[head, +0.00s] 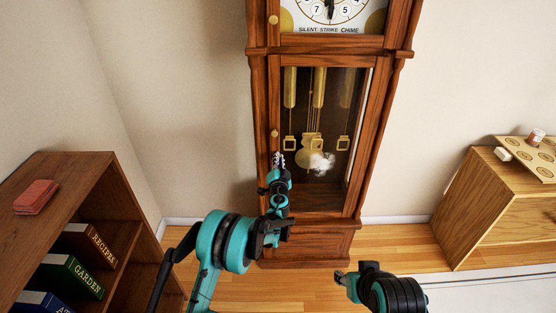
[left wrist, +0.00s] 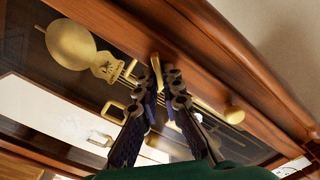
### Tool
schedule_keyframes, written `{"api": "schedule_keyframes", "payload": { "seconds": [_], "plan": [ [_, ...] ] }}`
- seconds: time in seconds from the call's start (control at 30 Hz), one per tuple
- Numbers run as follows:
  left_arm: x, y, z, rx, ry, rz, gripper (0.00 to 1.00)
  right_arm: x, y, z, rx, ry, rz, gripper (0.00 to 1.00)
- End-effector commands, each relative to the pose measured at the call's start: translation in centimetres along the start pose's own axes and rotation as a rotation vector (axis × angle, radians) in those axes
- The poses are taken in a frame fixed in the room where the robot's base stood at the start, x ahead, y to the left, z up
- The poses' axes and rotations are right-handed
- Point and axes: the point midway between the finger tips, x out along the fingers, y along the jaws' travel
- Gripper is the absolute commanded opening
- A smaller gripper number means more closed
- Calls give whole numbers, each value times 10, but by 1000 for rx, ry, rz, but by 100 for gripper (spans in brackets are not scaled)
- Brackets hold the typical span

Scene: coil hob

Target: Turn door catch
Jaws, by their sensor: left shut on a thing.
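The tall wooden clock (head: 260,110) stands against the wall, with a glazed door on its case. In the left wrist view, a small brass door catch (left wrist: 157,68) sits on the door's wooden frame (left wrist: 195,75). My left gripper (head: 279,160) is at the left edge of the door, below a round brass knob (head: 274,133). In the left wrist view its fingertips (left wrist: 164,82) are shut on the catch, one on each side. In the head view the catch is hidden by the gripper. My right gripper (head: 342,277) is low in front of the clock, away from the door, its fingers unclear.
Behind the glass hang brass weights and a pendulum (head: 308,157). A wooden cabinet (head: 490,200) stands at right. Open floor lies before the clock.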

Motion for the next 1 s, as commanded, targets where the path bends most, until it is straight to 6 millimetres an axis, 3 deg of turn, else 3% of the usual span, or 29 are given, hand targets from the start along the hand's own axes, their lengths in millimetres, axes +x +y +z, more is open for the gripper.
{"api": "schedule_keyframes", "payload": {
  "seconds": [0.6,1.0],
  "plan": [
    [0,6,1,566,1,1,0,0,0,0,0,0,0,40],
    [0,8,3,791,1,1,0,0,0,0,0,0,0,40]
  ]
}}
